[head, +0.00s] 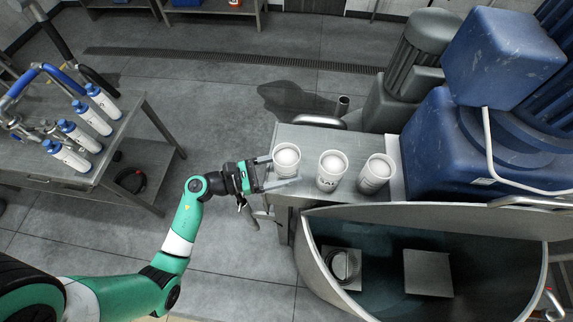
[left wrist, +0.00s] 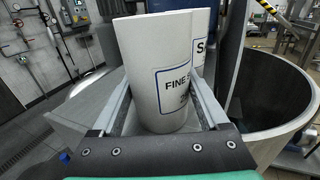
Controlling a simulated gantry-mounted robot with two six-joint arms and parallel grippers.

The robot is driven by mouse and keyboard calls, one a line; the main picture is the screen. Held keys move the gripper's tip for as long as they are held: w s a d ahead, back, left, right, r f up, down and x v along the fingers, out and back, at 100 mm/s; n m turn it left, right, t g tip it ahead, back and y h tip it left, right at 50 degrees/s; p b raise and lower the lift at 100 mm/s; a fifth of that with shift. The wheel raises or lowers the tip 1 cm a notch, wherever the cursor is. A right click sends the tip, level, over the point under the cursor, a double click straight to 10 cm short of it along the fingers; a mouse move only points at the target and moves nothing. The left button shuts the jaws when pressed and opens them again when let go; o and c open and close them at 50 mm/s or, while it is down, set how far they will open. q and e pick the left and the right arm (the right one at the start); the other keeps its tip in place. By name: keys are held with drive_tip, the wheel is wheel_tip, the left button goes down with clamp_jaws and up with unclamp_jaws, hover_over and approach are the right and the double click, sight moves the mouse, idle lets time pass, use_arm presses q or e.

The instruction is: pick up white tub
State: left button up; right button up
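Three white tubs stand in a row on a grey metal ledge beside the mixer bowl: a left tub (head: 287,158), a middle tub (head: 331,171) and a right tub (head: 376,174). My left gripper (head: 284,171) reaches in from the left, with its fingers on either side of the left tub. The left wrist view shows this tub (left wrist: 160,75), upright, with a blue-framed label, between the two fingers. The fingers are spread and a small gap shows beside the tub's lower part. A second tub (left wrist: 201,40) shows partly behind it. My right gripper is out of view.
The open mixer bowl (head: 400,217) lies just in front of the ledge (head: 290,136). A blue machine housing (head: 440,140) and a grey motor (head: 415,55) stand to the right and behind. A metal table (head: 120,150) with several white bottles is at the left. Open floor lies between.

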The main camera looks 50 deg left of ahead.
use_arm(q)
clamp_jaws()
drive_tip(key=shift+r, duration=0.15)
drive_tip(key=shift+r, duration=0.25)
wheel_tip(320, 180, up, 3)
drive_tip(key=shift+s, duration=0.15)
drive_tip(key=s+d+r+p, duration=0.2)
drive_tip(key=s+d+r, duration=0.5)
drive_tip(key=s+r, duration=0.2)
drive_tip(key=shift+s+d+r, duration=0.15)
drive_tip(key=shift+s, duration=1.2)
